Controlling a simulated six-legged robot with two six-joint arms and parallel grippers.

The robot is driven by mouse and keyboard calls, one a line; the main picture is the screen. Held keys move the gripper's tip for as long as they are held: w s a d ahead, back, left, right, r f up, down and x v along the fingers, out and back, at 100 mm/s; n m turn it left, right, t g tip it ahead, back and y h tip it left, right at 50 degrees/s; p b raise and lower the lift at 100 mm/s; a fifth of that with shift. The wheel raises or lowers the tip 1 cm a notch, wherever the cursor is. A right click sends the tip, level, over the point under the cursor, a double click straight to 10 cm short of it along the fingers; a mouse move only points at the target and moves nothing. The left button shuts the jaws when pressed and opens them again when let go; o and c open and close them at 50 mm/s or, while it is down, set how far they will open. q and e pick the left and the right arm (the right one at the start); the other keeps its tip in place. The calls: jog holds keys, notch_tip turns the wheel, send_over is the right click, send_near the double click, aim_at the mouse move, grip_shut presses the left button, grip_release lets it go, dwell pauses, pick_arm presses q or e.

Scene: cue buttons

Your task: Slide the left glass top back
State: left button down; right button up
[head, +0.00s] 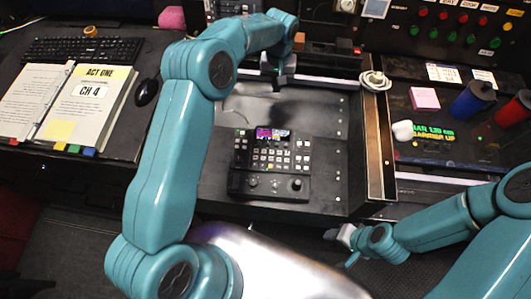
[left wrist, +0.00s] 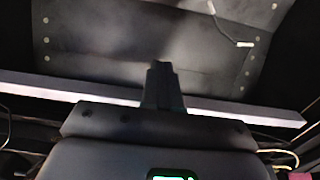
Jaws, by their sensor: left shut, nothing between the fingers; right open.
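A dark panel (head: 315,110) with small bright dots along its right edge lies in the middle of the desk; I cannot tell whether it is the glass top or the surface under it. In the left wrist view a dark grey sheet (left wrist: 120,35) with dots at its edges lies beyond the fingers, with a pale streak on it. My left gripper (head: 284,82) is at the panel's far edge, beside a pale rail (head: 325,82). Its fingers (left wrist: 162,72) are shut with nothing between them; contact is unclear. My right gripper (head: 341,238) is open, below the desk's front edge.
A button console (head: 270,168) sits in the middle bay. A coiled pale cable (head: 375,80) tops the divider at right. A keyboard (head: 82,50), mouse (head: 146,92) and open binder (head: 75,105) are left. Cups (head: 473,98) and pink notes (head: 425,98) are right.

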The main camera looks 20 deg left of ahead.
pick_arm(q)
notch_tip(320, 180, up, 8)
jog(key=p, duration=0.4)
jog(key=shift+f, duration=0.15)
jog(key=shift+s, duration=0.1)
dwell(0.3)
